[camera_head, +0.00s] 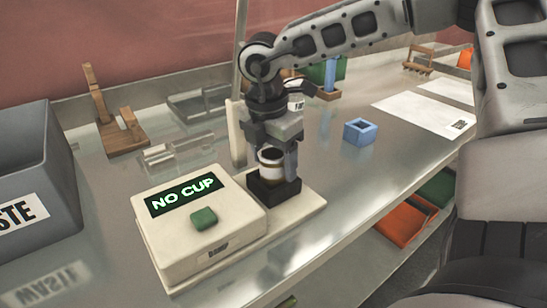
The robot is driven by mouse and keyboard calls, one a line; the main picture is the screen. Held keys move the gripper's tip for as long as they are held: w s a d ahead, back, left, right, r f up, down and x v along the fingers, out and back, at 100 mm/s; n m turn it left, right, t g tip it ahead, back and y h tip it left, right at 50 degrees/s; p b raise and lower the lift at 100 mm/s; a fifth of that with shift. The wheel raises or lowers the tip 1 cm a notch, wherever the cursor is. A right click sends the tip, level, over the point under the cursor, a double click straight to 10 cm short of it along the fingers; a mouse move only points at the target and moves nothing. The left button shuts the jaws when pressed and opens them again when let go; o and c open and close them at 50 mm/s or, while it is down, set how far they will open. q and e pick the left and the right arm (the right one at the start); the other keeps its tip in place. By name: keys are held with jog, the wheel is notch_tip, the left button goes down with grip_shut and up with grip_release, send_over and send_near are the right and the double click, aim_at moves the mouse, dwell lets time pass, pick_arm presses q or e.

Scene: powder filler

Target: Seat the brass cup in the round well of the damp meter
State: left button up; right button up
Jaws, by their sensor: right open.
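The damp meter (180,240) is a cream box with a green button and a lit display that reads "NO CUP". A dark block (273,191) stands on its base plate at the right. A small cup (271,168), pale with a dark and brassy rim, shows directly above the block. I cannot tell whether it rests in the well or is just above it. My right gripper (275,165) points down over the block, with its jaws open around the cup. The well itself is hidden. My left gripper is not in view.
A grey waste bin (38,170) stands at the left. A wooden stand (120,135) and clear blocks (178,157) lie behind the meter. A blue square holder (359,131) and white sheets (425,113) are at the right. A pale upright post (238,130) rises behind my gripper.

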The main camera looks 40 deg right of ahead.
jog(key=shift+r, duration=0.5)
notch_tip(320, 180, up, 11)
jog(key=a, duration=0.1)
jog(key=shift+a+r, duration=0.15)
jog(key=shift+a, duration=0.1)
